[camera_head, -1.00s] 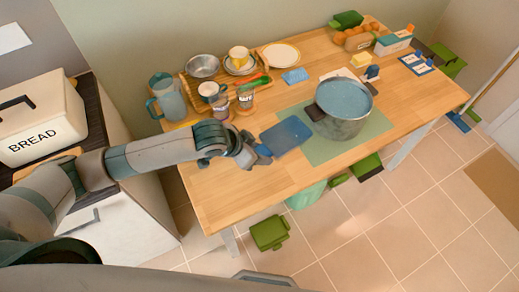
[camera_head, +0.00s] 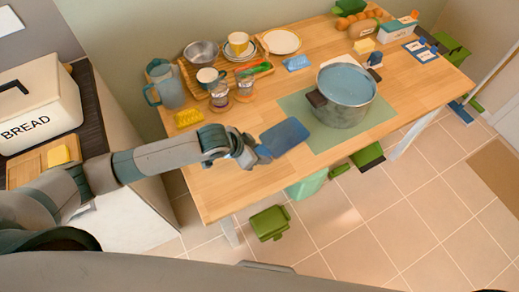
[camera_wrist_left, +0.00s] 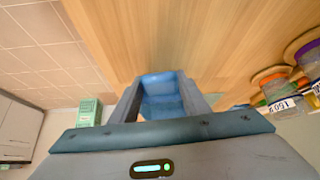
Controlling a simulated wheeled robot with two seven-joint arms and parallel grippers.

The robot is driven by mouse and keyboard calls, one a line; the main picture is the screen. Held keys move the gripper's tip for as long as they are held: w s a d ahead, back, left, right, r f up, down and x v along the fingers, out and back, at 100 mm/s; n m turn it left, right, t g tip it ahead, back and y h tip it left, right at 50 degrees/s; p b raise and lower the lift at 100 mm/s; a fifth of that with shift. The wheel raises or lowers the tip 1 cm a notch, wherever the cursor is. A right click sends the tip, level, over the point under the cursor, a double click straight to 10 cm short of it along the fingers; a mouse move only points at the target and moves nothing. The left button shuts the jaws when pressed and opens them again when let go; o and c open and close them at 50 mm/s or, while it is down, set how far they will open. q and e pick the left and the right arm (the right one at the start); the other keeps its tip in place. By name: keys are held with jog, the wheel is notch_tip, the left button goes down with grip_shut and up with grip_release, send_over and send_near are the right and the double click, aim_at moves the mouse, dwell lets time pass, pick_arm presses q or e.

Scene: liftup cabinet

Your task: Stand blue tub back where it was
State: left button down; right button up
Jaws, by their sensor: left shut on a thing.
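The blue tub (camera_head: 284,136) shows in the head view as a dark blue rounded rectangle at the tip of my left gripper (camera_head: 262,153). In the left wrist view the blue tub (camera_wrist_left: 162,98) sits between the two fingers of my left gripper (camera_wrist_left: 160,105), which is shut on it. The gripper and tub are over the front left part of the wooden table (camera_head: 225,185), beside the green mat. I cannot tell whether the tub touches the table. My right gripper is in neither view.
A large pot (camera_head: 345,97) stands on the green mat (camera_head: 320,140) to the right. Spice jars (camera_head: 219,97), a blue-grey jug (camera_head: 166,85) and a yellow block (camera_head: 188,116) are behind my left gripper. The table's front left area is bare.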

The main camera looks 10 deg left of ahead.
pick_arm(q)
jog(key=shift+f, duration=0.25)
jog(key=c, duration=0.9)
grip_release()
jog(key=shift+c, duration=0.2)
jog(key=shift+o, duration=0.3)
jog(key=shift+r, duration=0.1)
jog(key=shift+p+v, duration=2.4)
jog(key=shift+p, duration=0.25)
jog(key=p+v, duration=0.3)
